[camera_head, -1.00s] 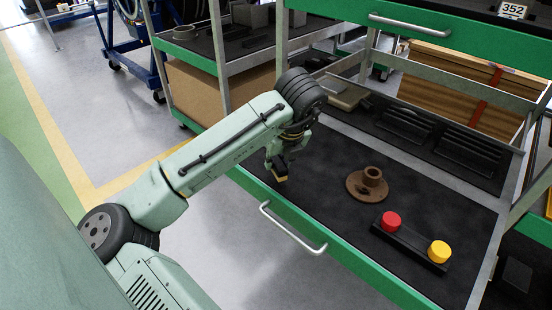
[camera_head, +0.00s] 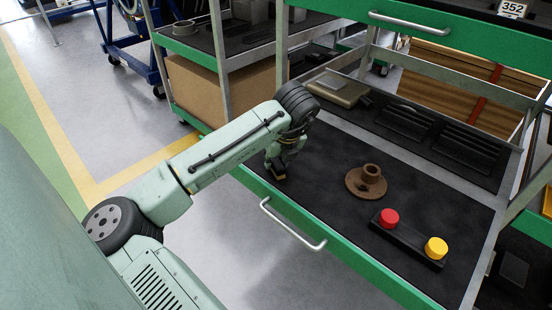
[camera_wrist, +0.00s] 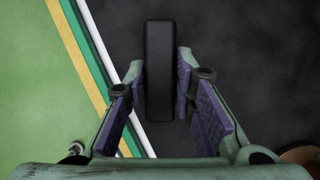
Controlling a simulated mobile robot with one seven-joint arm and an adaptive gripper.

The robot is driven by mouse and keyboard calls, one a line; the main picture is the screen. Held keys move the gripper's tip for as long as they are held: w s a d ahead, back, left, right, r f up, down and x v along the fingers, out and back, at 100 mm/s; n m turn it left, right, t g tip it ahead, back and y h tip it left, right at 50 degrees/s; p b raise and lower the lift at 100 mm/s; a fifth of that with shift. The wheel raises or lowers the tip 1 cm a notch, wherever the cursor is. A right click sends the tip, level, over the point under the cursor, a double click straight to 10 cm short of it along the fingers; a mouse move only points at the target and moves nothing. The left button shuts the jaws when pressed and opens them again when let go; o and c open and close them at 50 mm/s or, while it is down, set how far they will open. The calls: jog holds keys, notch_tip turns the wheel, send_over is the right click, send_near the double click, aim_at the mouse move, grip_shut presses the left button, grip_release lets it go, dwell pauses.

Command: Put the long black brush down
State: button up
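The long black brush (camera_wrist: 160,70) stands upright in the wrist picture, between the purple pads of my gripper (camera_wrist: 161,95). The pads appear to touch both of its sides, so my gripper is shut on it. In the head view my gripper (camera_head: 277,172) is low over the front left part of the black-lined drawer (camera_head: 325,205), close to its green front edge. Whether the brush touches the drawer surface cannot be told.
A brown flanged part (camera_head: 366,183) lies right of my gripper. A metal handle (camera_head: 291,226) juts from the green front. The black surface between gripper and flanged part is clear.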

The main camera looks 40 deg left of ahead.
jog(key=o, duration=0.4)
